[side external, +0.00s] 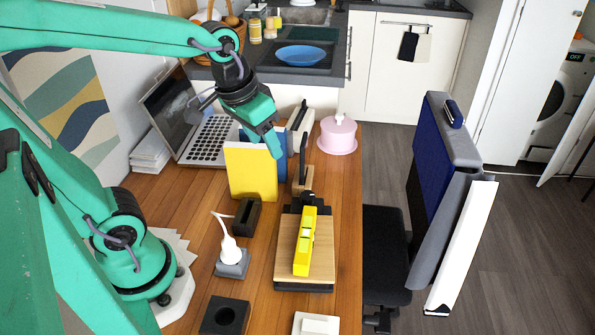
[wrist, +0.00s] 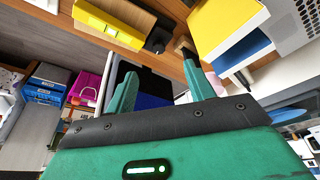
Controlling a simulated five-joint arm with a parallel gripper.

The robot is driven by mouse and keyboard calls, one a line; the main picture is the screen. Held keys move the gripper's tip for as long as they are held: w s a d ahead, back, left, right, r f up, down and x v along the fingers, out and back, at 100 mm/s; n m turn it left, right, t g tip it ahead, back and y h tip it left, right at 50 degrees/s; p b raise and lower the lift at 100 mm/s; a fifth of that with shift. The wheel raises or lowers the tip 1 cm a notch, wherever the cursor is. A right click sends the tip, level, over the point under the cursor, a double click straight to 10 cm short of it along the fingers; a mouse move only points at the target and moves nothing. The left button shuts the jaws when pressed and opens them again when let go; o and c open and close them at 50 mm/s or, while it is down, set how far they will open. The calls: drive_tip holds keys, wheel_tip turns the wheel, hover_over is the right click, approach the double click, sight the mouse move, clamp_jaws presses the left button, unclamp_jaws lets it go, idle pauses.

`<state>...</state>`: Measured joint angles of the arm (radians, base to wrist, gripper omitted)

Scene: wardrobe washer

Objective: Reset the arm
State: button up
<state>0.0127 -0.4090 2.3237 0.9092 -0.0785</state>
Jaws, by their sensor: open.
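My gripper (side external: 272,145) hangs above the wooden table, in front of the laptop and beside the upright yellow book in the side view. In the wrist view my gripper's two green fingers (wrist: 160,84) stand apart with nothing between them. The gripper is open and empty. My arm reaches in from the left across the top of the side view.
The yellow book (side external: 250,172) stands near a laptop (side external: 208,138) and a pink round box (side external: 337,134). A yellow level (side external: 305,240) lies on a wooden board (side external: 286,262). A white plug (side external: 228,246) stands nearby. A chair (side external: 384,250) is beside the table.

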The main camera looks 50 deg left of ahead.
drive_tip(key=s+r+t, duration=0.1)
drive_tip(key=s+t, duration=0.1)
drive_tip(key=s, duration=0.4)
drive_tip(key=shift+a+r+m, duration=0.2)
drive_tip(key=shift+m, duration=0.2)
